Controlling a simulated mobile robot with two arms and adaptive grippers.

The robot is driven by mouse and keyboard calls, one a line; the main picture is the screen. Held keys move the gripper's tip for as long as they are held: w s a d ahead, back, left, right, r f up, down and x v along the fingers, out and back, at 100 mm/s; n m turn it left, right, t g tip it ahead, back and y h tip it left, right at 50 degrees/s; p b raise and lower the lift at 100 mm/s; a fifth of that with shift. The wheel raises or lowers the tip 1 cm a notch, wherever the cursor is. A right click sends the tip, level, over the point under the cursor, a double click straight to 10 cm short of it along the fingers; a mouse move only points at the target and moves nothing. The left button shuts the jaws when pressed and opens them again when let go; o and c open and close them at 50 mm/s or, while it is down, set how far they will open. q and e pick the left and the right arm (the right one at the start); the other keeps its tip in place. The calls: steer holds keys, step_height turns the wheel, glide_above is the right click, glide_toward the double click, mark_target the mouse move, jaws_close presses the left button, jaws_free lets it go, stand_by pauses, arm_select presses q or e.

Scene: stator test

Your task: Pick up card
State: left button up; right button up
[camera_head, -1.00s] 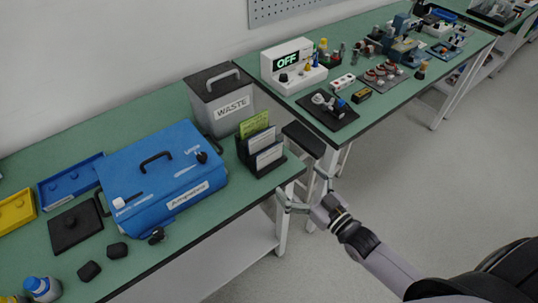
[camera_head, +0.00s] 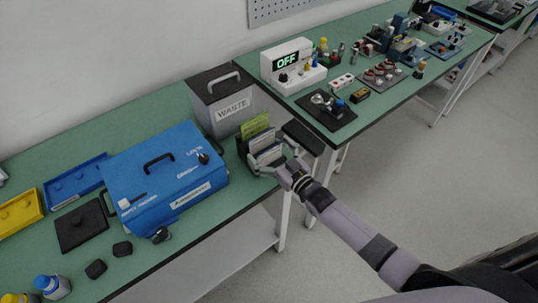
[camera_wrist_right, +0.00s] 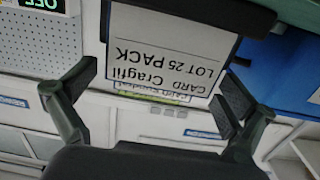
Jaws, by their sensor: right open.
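A black card holder (camera_head: 243,150) stands near the right end of the near table, beside the blue box. It holds a green card (camera_head: 254,125) at the back and white cards (camera_head: 259,139) in front. My right gripper (camera_head: 273,160) is open at the front of the holder, partly covering the front card. In the right wrist view a white card (camera_wrist_right: 165,50), printed "CARD Cragfil LOT 25 PACK" and upside down, lies between the open fingers (camera_wrist_right: 158,90); I see no clear contact. A green-edged card (camera_wrist_right: 150,95) shows behind it. My left gripper is not in view.
A grey waste bin (camera_head: 218,100) stands behind the holder. The blue box (camera_head: 165,175) is close on its left. The floor in front is clear.

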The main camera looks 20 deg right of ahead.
steer(key=shift+c, duration=0.5)
steer(key=c, duration=0.6)
steer(key=shift+c, duration=0.5)
steer(key=shift+r, duration=0.2)
